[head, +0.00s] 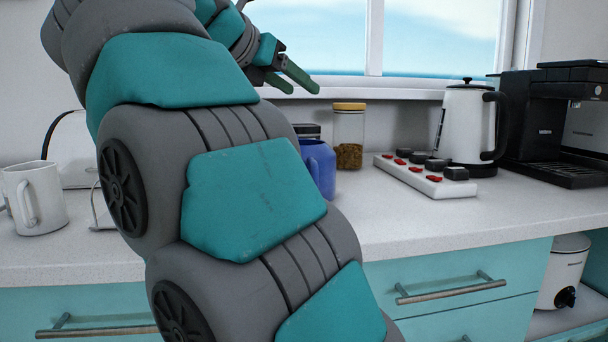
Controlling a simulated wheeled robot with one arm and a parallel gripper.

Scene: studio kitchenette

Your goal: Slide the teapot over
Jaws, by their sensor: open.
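My gripper (303,88) is open and empty, raised in front of the window sill. It is above the counter and apart from both things.
A white mug (34,198) stands at the left. A power strip (425,175) and a black coffee machine (555,125) are right. The front right counter (430,220) is clear.

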